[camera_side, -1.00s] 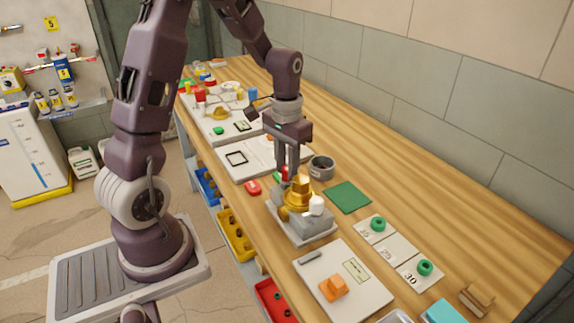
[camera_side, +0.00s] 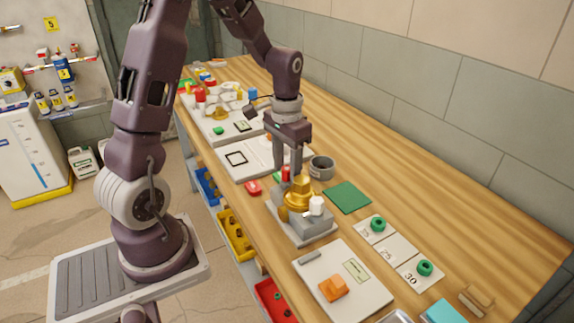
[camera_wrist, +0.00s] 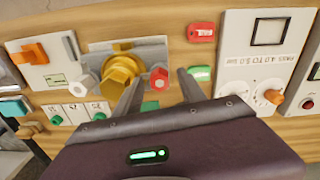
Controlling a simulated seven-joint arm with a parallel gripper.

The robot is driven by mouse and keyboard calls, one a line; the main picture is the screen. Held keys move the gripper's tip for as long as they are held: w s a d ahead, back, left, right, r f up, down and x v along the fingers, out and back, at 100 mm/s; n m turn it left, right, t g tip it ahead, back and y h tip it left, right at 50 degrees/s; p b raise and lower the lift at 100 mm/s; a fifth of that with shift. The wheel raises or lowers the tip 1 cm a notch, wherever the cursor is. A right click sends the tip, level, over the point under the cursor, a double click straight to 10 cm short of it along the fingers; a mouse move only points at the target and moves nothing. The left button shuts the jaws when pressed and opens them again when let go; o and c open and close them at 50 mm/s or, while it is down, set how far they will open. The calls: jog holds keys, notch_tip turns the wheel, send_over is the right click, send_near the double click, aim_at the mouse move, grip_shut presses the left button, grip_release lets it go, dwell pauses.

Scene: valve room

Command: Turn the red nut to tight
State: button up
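The red nut (camera_side: 286,173) shows on the left side of the grey valve block (camera_side: 306,226), beside its brass hex body (camera_side: 299,193). In the wrist view the red nut (camera_wrist: 159,77) stands right of the brass hex (camera_wrist: 119,73). My gripper (camera_side: 287,169) is above that side of the block, pointing down. Its two fingers are apart, one on each side of the nut in both views, with gaps between. I cannot tell how far down the nut the fingertips reach. A white hex piece (camera_side: 316,205) sits on the block's front.
A red piece (camera_side: 252,188) lies to the left. A panel with an orange block (camera_side: 333,288) is in front. Bare wood lies along the wall.

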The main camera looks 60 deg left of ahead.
aim_at(287, 170)
jog(key=n, duration=1.6)
jog(key=shift+n, duration=0.4)
jog(key=r, duration=0.7)
jog(key=shift+s+d+r, duration=0.1)
jog(key=shift+d+r, duration=0.15)
jog(key=shift+r, duration=0.15)
jog(key=s+d+r+m+t, duration=0.2)
jog(key=s+d+r+m, duration=0.2)
jog(key=s+d+m, duration=0.2)
jog(key=s+d+r+m+t, duration=0.3)
jog(key=s+d+m, duration=0.4)
jog(key=s+m, duration=0.3)
jog(key=shift+s+d+r+m+t, duration=0.15)
jog(key=shift+s+r+m+t, duration=0.15)
jog(key=shift+r+m, duration=0.65)
